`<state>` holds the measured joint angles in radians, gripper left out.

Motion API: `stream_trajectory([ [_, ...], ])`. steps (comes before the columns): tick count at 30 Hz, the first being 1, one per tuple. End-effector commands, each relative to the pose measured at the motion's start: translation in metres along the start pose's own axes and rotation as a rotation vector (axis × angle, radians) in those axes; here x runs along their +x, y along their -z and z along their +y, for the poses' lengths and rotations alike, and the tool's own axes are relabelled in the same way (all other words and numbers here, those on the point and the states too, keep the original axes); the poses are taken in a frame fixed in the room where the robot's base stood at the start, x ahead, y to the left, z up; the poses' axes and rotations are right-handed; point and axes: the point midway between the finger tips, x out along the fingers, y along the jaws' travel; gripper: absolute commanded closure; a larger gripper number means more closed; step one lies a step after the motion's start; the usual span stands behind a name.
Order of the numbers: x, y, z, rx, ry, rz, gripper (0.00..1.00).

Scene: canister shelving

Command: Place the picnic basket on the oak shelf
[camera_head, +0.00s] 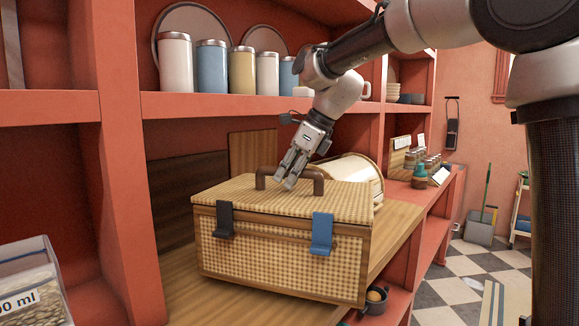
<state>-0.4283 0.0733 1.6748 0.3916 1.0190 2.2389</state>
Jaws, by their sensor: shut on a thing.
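The picnic basket (275,255) is a woven checked box with brown trim, a dark clasp on the left and a blue clasp on the right. My gripper (289,182) comes down from above and is shut on the brown handle (266,178) on its lid. The lid is closed. The basket is over the wooden shelf surface (200,305), in the middle bay of the red shelving, its right front corner near the shelf's front edge. I cannot tell whether its underside touches the wood.
A cream rounded container (352,172) stands close behind the basket. Boards (178,195) lean on the back wall. Canisters (211,68) line the upper shelf (215,105). A red upright (130,190) is at left, with a clear bin (35,285) beyond it. A dark pot (376,300) sits below.

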Motion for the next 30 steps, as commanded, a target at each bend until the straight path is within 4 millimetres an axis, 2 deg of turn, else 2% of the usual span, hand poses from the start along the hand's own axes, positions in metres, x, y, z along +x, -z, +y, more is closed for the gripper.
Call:
stream_trajectory([
  [9, 0.028, 0.016, 0.0, -0.001, 0.003, -0.002, 1.0],
  [15, 0.029, 0.016, 0.0, -0.001, 0.003, -0.002, 1.0],
  [16, 0.031, 0.018, 0.001, 0.001, -0.002, 0.003, 0.73],
  [18, 0.031, 0.018, 0.001, 0.001, -0.001, 0.002, 0.6],
  [19, 0.03, 0.018, 0.001, 0.001, -0.001, 0.002, 0.57],
  [30, 0.025, 0.017, 0.001, 0.0, 0.0, 0.001, 0.57],
])
